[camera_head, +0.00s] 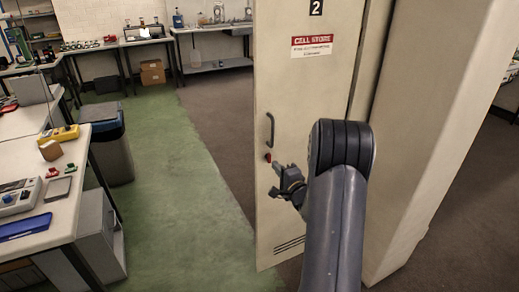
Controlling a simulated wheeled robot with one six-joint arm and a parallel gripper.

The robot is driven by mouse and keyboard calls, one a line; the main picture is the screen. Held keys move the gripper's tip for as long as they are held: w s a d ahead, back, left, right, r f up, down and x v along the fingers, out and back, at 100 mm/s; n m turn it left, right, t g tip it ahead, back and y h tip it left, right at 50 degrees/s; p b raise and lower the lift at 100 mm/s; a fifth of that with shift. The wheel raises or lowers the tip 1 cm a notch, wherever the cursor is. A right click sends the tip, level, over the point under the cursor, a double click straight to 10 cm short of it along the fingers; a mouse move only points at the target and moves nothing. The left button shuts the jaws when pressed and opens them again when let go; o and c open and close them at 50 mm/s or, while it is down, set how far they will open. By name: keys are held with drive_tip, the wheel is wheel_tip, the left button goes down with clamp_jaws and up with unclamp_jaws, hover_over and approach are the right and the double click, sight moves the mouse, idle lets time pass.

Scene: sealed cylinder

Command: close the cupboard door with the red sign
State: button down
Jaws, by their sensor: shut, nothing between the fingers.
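The cupboard door (300,95) is tall and cream, with a red and white "CELL STORE" sign (311,45) and a number 2 label above it. It stands open, reaching out to the left of the cream cupboard body (435,120). A dark vertical handle (270,130) is near its free left edge, with a small red part (267,157) just below. My gripper (279,190) is shut and empty, in front of the door's lower half, below the handle. I cannot tell whether it touches the door. My forearm hides part of the door's lower right.
A green floor strip (170,150) runs clear left of the door, beside bare brown floor (220,110). A workbench (62,205) with devices and a grey bin (110,150) line the left.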

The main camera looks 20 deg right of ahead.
sight(259, 147)
drive_tip(key=w+p, duration=0.2)
drive_tip(key=w, duration=0.8)
drive_tip(key=shift+w+a, duration=0.1)
drive_tip(key=shift+a, duration=0.1)
drive_tip(key=shift+w, duration=0.55)
drive_tip(key=shift+w, duration=0.1)
